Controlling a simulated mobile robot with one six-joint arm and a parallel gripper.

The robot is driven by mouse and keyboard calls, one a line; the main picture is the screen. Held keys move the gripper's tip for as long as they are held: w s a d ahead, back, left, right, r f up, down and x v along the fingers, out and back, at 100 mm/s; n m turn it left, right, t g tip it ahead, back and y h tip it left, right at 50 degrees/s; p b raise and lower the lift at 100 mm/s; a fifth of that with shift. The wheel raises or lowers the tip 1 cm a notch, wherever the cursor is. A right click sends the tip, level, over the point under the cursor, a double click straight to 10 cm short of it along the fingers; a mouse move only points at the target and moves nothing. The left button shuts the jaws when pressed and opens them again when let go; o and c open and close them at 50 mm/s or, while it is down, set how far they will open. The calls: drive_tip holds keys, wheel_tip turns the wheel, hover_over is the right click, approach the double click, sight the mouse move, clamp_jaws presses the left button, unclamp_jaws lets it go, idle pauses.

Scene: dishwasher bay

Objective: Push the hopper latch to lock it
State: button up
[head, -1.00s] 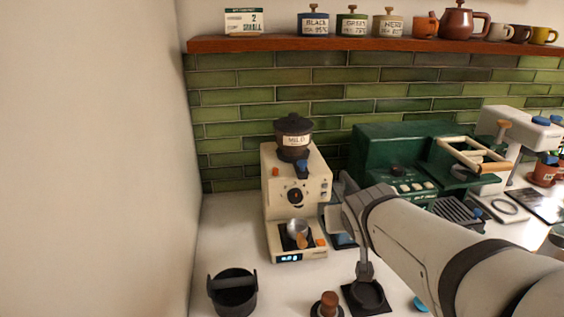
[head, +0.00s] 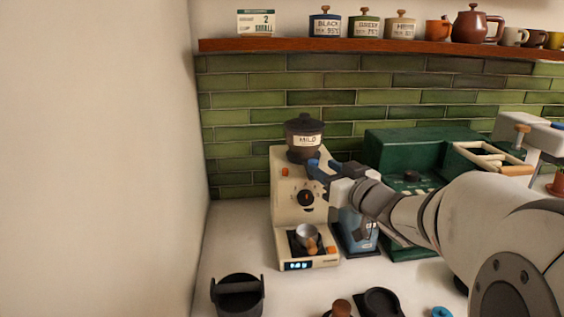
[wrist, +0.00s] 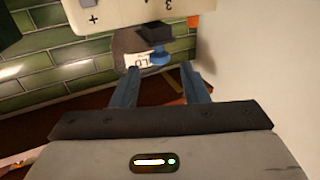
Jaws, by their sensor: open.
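The cream grinder (head: 286,208) carries a dark hopper (head: 304,134) with a "MILD" label on top. My gripper (head: 322,170) is at the grinder's upper right front, just below the hopper. The blue hopper latch is hard to tell from my blue fingers in the head view. In the wrist view the latch's blue knob (wrist: 159,56) shows on a dark block, just beyond and between my two fingertips (wrist: 160,74). The fingers are apart with nothing between them. I cannot tell whether either finger touches the knob. Part of the hopper (wrist: 130,45) shows behind the latch.
A black knock bin (head: 238,296) is in front at the left. A green espresso machine (head: 400,150) stands to the right. A shelf (head: 380,46) with canisters runs above, and the left counter is clear.

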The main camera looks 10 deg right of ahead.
sight(316, 163)
drive_tip(key=x, duration=0.5)
drive_tip(key=shift+w, duration=0.15)
clamp_jaws()
idle(0.4)
